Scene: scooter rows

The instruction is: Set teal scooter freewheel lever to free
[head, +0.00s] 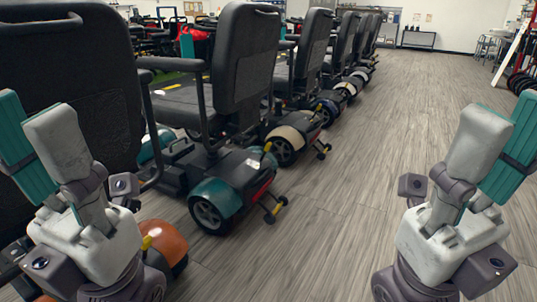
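The teal scooter (215,197) stands in the row left of centre, its rear turned toward the aisle, with a teal rear fender over a grey-hubbed wheel and a dark seat above. A small yellow lever (267,148) shows at the upper rear edge of its body; I cannot tell its setting. My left gripper (35,118) is raised at the left edge, in front of the nearest seat and apart from the teal scooter. My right gripper (500,120) is raised at the right edge over the open floor. Both look empty; the gap between their fingers is unclear.
A nearer scooter with an orange fender (165,243) stands at the lower left, partly hidden by my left arm. A cream-fendered scooter (290,137) and several more recede behind the teal one. The wood-look floor (350,200) to the right is clear.

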